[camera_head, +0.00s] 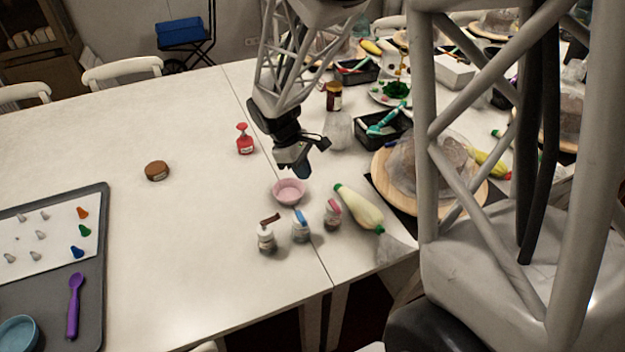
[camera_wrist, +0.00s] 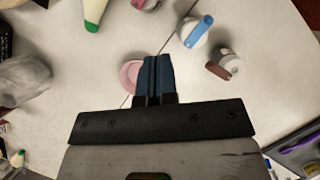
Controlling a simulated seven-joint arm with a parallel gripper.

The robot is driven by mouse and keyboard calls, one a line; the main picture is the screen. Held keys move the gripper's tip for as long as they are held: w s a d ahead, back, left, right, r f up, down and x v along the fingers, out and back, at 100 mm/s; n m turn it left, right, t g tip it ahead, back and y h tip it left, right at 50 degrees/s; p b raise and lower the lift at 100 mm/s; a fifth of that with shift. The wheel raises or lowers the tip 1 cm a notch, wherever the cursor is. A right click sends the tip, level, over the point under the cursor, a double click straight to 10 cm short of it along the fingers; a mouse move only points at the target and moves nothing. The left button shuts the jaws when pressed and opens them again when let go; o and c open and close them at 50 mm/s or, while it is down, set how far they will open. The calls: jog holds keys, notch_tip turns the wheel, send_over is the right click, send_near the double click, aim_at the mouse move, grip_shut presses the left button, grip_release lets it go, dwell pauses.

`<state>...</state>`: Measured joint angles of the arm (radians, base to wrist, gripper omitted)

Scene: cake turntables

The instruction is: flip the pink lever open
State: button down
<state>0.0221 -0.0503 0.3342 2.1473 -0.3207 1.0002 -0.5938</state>
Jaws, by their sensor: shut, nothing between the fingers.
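The bottle with the pink lever (camera_head: 333,205) stands upright at the right end of a row of three small white bottles. I cannot tell from its size here how far the lever is raised. It is cut off at the top edge of the wrist view (camera_wrist: 143,3). My gripper (camera_head: 304,172) is shut and empty, above the table just behind the row and above the pink bowl (camera_head: 289,191). Its blue fingertips (camera_wrist: 158,60) meet in the wrist view and partly cover the bowl. The gripper is apart from the pink lever.
The blue-lever bottle (camera_head: 300,229) and brown-lever bottle (camera_head: 267,240) stand left of the pink-lever one.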

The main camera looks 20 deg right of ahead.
aim_at(335, 208)
jog(key=x, duration=0.6)
jog(key=s+d+x, duration=0.1)
jog(key=x, duration=0.3)
jog(key=shift+r, duration=0.2)
jog(key=shift+s+d, duration=0.8)
jog(key=shift+s, duration=0.05)
jog(key=shift+s+d+n+t, duration=0.1)
jog(key=shift+n+t, duration=0.1)
jog(key=shift+n, duration=0.35)
jog(key=shift+s+d+n+t, duration=0.1)
jog(key=shift+d+n+t, duration=0.1)
jog(key=shift+n, duration=0.35)
jog(key=n, duration=0.1)
jog(key=d+n+t+h, duration=0.1)
jog(key=n, duration=0.1)
jog(key=n+t, duration=0.1)
jog(key=n, duration=0.1)
jog(key=d+n+t, duration=0.1)
jog(key=n, duration=0.2)
jog(key=shift+d, duration=0.15)
jog(key=n, duration=0.1)
jog(key=n+t, duration=0.1)
jog(key=n, duration=0.1)
jog(key=d+n, duration=0.1)
jog(key=shift+w+n+t, duration=0.3)
jog(key=shift+w+d, duration=0.1)
jog(key=shift+d, duration=0.05)
jog(key=shift+w+d, duration=0.1)
jog(key=shift+w, duration=0.05)
dwell(0.9)
